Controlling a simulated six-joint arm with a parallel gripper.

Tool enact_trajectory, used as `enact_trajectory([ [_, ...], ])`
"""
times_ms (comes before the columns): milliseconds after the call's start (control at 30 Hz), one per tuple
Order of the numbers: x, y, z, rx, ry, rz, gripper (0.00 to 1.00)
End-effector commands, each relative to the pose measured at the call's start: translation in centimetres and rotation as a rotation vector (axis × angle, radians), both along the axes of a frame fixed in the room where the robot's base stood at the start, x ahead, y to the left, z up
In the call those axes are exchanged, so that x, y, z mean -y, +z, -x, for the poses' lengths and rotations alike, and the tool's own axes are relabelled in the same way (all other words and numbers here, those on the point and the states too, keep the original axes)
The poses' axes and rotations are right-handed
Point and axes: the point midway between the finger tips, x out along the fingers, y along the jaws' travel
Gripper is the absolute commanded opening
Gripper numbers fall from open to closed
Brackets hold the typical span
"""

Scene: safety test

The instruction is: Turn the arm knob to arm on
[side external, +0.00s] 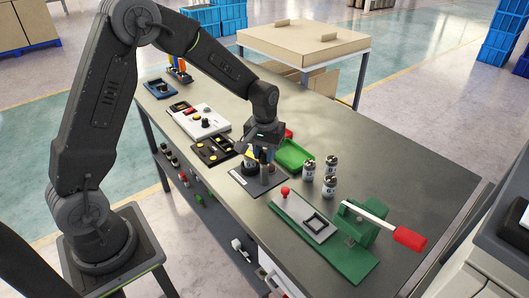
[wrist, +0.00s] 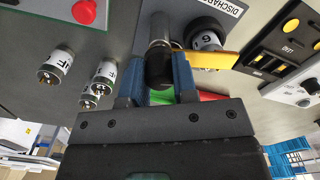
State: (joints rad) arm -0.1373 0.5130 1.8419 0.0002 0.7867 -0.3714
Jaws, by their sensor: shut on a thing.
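My gripper (wrist: 160,82) is shut on a dark-tipped metal cylinder (wrist: 159,44), with a blue finger on each side of it. In the side view my gripper (side external: 262,150) is low over a grey plate (side external: 246,179) on the bench, and the metal cylinder (side external: 265,171) shows below it. A plate lettered "DISCHARGE" (wrist: 222,5) is partly visible in the wrist view. The panel (wrist: 292,92) is cut off at the wrist view's right edge. The knob's markings cannot be read.
A black panel with yellow buttons (side external: 212,151) lies left of my gripper. A green tray (side external: 294,155) and three silver cans (side external: 309,170) are to the right. A green press with a red-handled lever (side external: 409,238) stands at the lower right. The far right bench is clear.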

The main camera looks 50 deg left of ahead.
Motion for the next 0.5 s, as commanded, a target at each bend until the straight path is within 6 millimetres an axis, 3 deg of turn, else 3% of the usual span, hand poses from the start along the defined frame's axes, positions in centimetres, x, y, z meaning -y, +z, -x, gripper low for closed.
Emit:
enact_trajectory([
  [500,0.06,0.1,-0.01,0.0,-0.244,0.001,0.03],
])
